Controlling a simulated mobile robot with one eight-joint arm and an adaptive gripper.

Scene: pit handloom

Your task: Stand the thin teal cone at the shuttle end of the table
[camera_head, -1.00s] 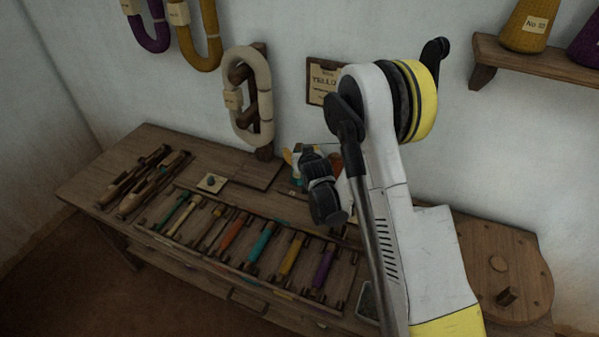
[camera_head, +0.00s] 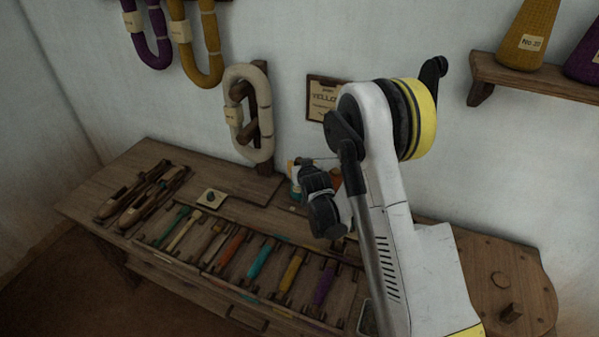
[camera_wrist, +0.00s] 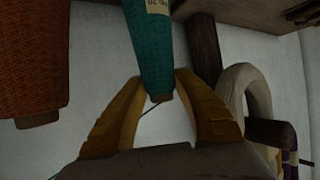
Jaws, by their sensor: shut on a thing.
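The thin teal cone (camera_wrist: 150,45) carries a pale label and fills the gap between the yellow fingers of my gripper (camera_wrist: 162,78) in the wrist view. My gripper is shut on it near its narrow tip. In the head view my dark wrist (camera_head: 325,212) is over the back middle of the table (camera_head: 105,180) and hides most of the gripper and cone. An orange cone (camera_wrist: 28,65) is beside the teal one in the wrist view. The shuttle end is at the left, where wooden shuttles (camera_head: 140,198) lie.
A rack of coloured bobbins (camera_head: 232,248) runs along the table front. A small pale square (camera_head: 211,199) with a dark piece lies right of the shuttles. A cream skein (camera_head: 236,140) hangs behind. Bare wood shows at the back left. A round board (camera_head: 480,265) is at the right.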

